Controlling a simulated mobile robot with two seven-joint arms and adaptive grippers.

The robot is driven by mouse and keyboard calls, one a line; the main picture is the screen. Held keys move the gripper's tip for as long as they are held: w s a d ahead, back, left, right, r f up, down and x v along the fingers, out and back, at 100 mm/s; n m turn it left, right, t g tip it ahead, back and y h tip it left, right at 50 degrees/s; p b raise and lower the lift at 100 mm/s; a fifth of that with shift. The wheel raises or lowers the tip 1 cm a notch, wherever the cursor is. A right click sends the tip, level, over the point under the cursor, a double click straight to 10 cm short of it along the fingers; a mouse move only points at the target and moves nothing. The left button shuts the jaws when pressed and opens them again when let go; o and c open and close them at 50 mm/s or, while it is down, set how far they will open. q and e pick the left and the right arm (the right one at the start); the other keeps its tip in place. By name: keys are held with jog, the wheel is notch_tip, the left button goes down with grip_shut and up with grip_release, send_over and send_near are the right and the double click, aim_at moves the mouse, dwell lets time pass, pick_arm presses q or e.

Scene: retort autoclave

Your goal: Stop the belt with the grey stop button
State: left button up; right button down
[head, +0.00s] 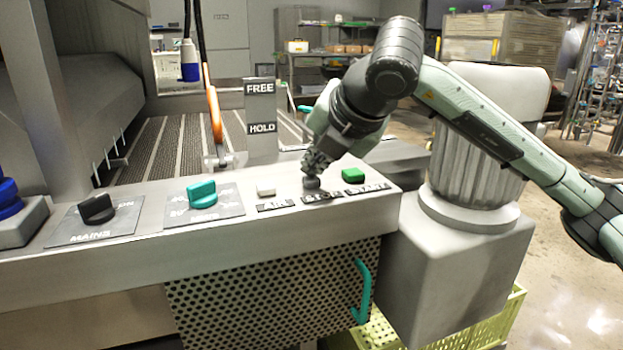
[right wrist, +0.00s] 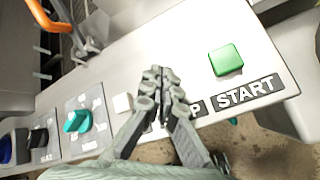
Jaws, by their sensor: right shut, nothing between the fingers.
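The grey stop button (head: 311,184) shows as a dark knob on the panel above the STOP label (head: 322,196), between a white button and a green one. My right gripper (head: 316,164) is shut and empty, pointing down right over the button. Its tips appear at or touching the button's top; I cannot tell whether the button is pressed. In the right wrist view the shut fingers (right wrist: 160,78) hide the button and most of its label. My left gripper is in neither view.
The green START button (head: 352,175) is close on the right, and the white button (head: 265,190) on the left. Teal (head: 202,194) and black (head: 97,208) knobs sit further left. An orange lever (head: 214,115) and a FREE/HOLD plate (head: 261,118) stand behind.

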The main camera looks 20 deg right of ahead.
aim_at(315, 180)
jog(key=shift+f+b, duration=0.4)
jog(key=shift+b, duration=0.05)
dwell(0.3)
jog(key=shift+r, duration=0.15)
jog(key=shift+r+p, duration=0.4)
jog(key=shift+r, duration=0.4)
jog(key=shift+r+p, duration=1.3)
jog(key=shift+r, duration=1.3)
jog(key=shift+f, duration=0.1)
